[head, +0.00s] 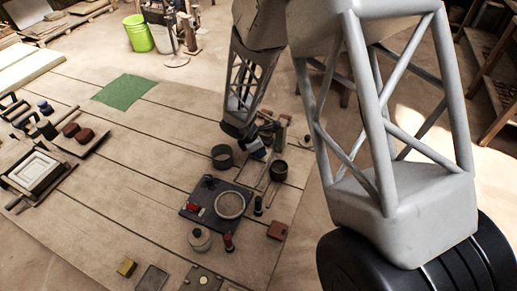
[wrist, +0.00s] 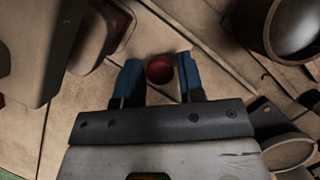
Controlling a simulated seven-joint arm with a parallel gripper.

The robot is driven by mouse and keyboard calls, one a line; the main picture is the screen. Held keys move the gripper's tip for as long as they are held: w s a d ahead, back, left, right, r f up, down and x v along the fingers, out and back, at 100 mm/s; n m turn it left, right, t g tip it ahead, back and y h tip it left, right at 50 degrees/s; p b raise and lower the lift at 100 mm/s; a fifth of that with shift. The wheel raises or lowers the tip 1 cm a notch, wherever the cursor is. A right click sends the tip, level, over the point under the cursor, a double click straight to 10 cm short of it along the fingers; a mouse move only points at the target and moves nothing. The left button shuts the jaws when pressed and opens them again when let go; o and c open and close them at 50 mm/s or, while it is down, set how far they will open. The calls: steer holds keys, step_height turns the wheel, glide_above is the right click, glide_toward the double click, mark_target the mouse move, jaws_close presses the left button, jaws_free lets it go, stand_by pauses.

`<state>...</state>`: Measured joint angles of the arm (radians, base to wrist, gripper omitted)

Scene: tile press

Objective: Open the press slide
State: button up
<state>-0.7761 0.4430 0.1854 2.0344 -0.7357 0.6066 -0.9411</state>
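My gripper (head: 258,153) reaches down to the far right part of the table in the head view. In the wrist view its two blue fingers (wrist: 159,64) are apart. A round red knob (wrist: 160,69) shows between the fingertips, with a gap on each side; I cannot tell how deep it sits. Wooden upright parts (head: 283,130), perhaps of the press, stand just beyond my gripper in the head view. My arm and gripper hide part of that place, and I cannot make out the slide clearly.
A dark cup (head: 222,157) stands left of my gripper and a dark pot (head: 278,171) to its right. A dark plate (head: 207,188) with a pale ring (head: 230,205) lies nearer. A green mat (head: 124,91) lies at back left. The table's middle is clear.

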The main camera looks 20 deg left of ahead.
jaws_close()
steer(key=shift+s, duration=5.35)
steer(key=shift+o, duration=1.9)
jaws_free()
steer(key=shift+r, duration=0.1)
steer(key=v, duration=0.7)
steer(key=shift+r, duration=0.3)
steer(key=shift+s+a, duration=0.1)
steer(key=shift+a, duration=0.05)
